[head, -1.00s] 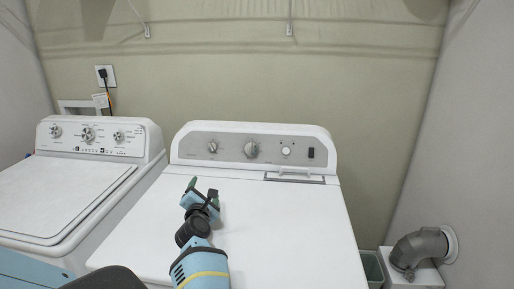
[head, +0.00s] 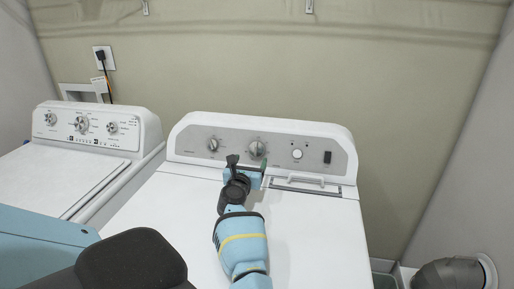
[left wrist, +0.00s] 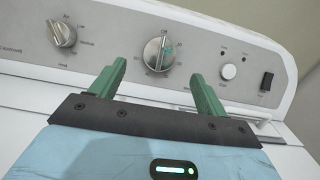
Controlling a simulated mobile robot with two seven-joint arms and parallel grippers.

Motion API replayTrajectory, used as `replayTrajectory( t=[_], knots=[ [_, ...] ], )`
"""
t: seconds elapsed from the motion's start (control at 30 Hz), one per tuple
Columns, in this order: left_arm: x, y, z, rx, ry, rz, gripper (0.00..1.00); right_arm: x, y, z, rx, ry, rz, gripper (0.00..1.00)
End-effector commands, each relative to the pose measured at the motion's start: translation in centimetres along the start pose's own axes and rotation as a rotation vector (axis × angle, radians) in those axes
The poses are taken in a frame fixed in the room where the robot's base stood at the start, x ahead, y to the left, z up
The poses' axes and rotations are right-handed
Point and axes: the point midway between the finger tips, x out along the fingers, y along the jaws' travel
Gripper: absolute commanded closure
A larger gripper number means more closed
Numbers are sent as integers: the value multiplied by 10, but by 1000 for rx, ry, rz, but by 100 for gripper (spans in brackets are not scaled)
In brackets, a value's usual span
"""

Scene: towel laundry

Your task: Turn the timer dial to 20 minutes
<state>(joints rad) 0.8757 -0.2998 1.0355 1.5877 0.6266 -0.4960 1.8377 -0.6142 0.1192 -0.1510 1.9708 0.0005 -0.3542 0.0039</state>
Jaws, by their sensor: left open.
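The timer dial looks to be the large round silver knob (head: 257,148) in the middle of the dryer's grey control panel (head: 290,163). In the left wrist view the knob (left wrist: 158,54) has a ring of printed marks around it, too small to read well. My left gripper (head: 247,164) is just in front of and below the knob. In the left wrist view its two green fingers (left wrist: 158,86) are open and apart, with the knob beyond and between them, not visibly touched. My right gripper is not in view.
A smaller knob (head: 213,144) sits left of the dial; a round white button (head: 297,154) and a black switch (head: 327,157) sit right. A lint-slot handle (head: 305,180) lies below the panel. A washer (head: 88,150) stands at left; a metal duct (head: 450,275) is at lower right.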

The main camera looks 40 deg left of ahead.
Motion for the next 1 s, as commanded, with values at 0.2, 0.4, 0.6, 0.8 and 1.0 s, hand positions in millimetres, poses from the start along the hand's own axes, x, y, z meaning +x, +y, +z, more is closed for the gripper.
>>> replayTrajectory(
  t=[0.2, 0.4, 0.6, 0.8, 1.0],
  knots=[
    [7, 0, 0, 1, -1, 0, 25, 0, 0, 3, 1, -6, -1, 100],
    [34, 0, -2, 3, 2, -1, 25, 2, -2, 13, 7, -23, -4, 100],
    [61, 0, -3, 4, 2, 0, 25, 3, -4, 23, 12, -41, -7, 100],
    [76, 0, -2, 3, 2, 0, 25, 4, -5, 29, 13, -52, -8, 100],
    [78, 0, 0, 2, 0, 1, 25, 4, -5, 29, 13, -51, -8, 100]
  ],
)
